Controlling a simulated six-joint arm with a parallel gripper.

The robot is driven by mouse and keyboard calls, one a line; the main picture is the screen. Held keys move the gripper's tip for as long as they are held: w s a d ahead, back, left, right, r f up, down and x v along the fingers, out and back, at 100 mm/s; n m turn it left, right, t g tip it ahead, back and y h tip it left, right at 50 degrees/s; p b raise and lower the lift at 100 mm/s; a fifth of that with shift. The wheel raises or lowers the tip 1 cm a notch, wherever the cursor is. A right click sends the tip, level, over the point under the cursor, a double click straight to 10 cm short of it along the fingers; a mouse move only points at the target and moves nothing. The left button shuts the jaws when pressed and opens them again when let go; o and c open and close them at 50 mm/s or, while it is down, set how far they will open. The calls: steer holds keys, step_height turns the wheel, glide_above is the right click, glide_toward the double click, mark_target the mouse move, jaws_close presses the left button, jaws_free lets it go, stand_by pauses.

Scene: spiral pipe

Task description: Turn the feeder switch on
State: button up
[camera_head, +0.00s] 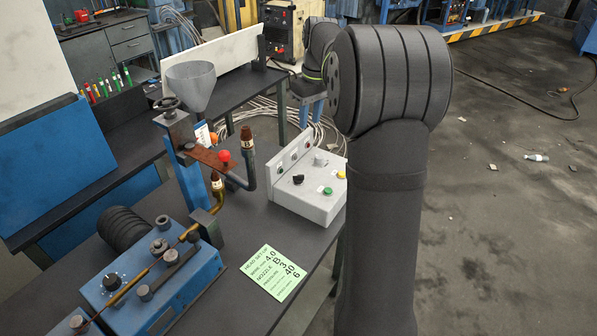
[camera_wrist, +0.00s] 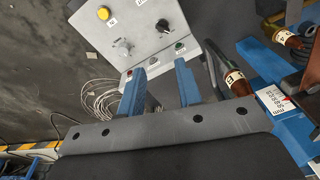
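A light grey control box (camera_head: 308,192) stands on the dark bench. Its sloped top has a black knob (camera_head: 298,179), a grey knob (camera_head: 321,159), a green button (camera_head: 327,191) and a yellow button (camera_head: 341,174); the labels are too small to read, so I cannot tell which is the feeder switch. In the wrist view the box (camera_wrist: 140,28) lies just beyond my gripper (camera_wrist: 160,70). Its two blue fingers are apart with nothing between them.
Left of the box stand a funnel (camera_head: 191,85), a red-knobbed bracket (camera_head: 225,156) and a bent pipe with a brown nozzle (camera_head: 247,165). A blue wire unit (camera_head: 150,285) and a green note (camera_head: 273,273) lie in front. Cables (camera_wrist: 100,98) coil on the floor.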

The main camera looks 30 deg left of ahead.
mark_target(298, 175)
steer(key=a+f+n, duration=0.1)
steer(key=f+n, duration=0.2)
steer(key=f, duration=0.3)
steer(key=a+f+n, duration=0.1)
steer(key=f+n, duration=0.2)
steer(key=f, duration=0.4)
steer(key=a+f+n+h, duration=0.1)
steer(key=f+n, duration=0.3)
steer(key=f, duration=0.3)
steer(key=shift+s+a+f, duration=0.1)
steer(key=shift+s+f, duration=0.05)
steer(key=shift+s, duration=0.15)
jaws_close()
